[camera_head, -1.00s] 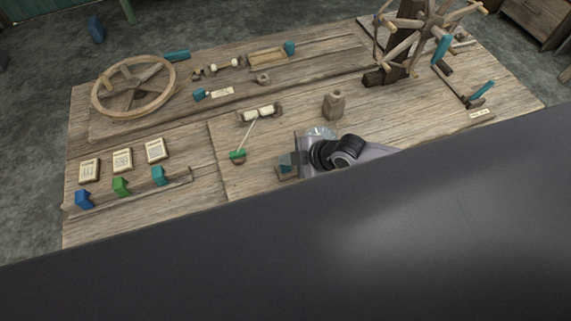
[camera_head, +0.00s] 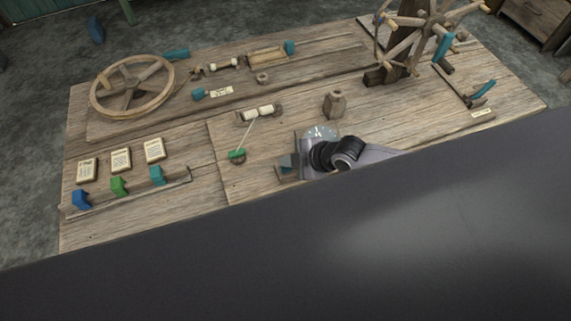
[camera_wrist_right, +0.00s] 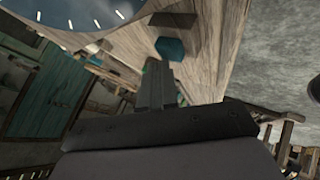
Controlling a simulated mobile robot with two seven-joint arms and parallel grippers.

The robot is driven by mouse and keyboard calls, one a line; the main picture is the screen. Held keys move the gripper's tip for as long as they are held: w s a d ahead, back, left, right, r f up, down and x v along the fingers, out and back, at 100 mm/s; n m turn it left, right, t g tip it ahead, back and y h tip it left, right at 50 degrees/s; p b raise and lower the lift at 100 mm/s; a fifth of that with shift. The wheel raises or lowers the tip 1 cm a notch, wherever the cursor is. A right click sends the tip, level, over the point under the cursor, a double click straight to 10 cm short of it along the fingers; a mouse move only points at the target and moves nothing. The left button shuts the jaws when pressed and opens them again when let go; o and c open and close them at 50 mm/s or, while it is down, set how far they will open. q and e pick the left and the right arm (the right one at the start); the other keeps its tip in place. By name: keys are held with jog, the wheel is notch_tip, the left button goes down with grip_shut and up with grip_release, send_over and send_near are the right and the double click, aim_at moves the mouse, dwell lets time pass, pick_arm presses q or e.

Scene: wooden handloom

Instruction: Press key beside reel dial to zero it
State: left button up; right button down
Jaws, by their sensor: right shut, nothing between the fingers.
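The reel dial (camera_head: 320,132) is a pale round face on the bench, partly hidden by my right gripper. It also shows at the top left of the right wrist view (camera_wrist_right: 70,14), dark with white ticks. The teal key (camera_head: 286,161) sits on a small wooden block, left of and nearer than the dial. In the right wrist view the key (camera_wrist_right: 170,48) lies just beyond my fingertips. My right gripper (camera_head: 299,160) is shut and empty, close beside the key. I cannot tell whether it touches the key. My left gripper is not in view.
A wooden post (camera_head: 334,104) stands behind the dial. A green-tipped lever (camera_head: 237,155) lies to the left. The spoked reel (camera_head: 420,35) stands at the back right, and a wheel (camera_head: 132,86) at the back left. Cards and coloured keys (camera_head: 120,187) line the left front.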

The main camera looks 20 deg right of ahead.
jog(key=shift+f+b, duration=0.45)
jog(key=shift+f, duration=0.1)
jog(key=shift+r, duration=0.1)
dwell(0.4)
jog(key=shift+r+p, duration=0.9)
jog(key=shift+r, duration=0.05)
notch_tip(320, 180, up, 5)
jog(key=p, duration=0.4)
dwell(0.4)
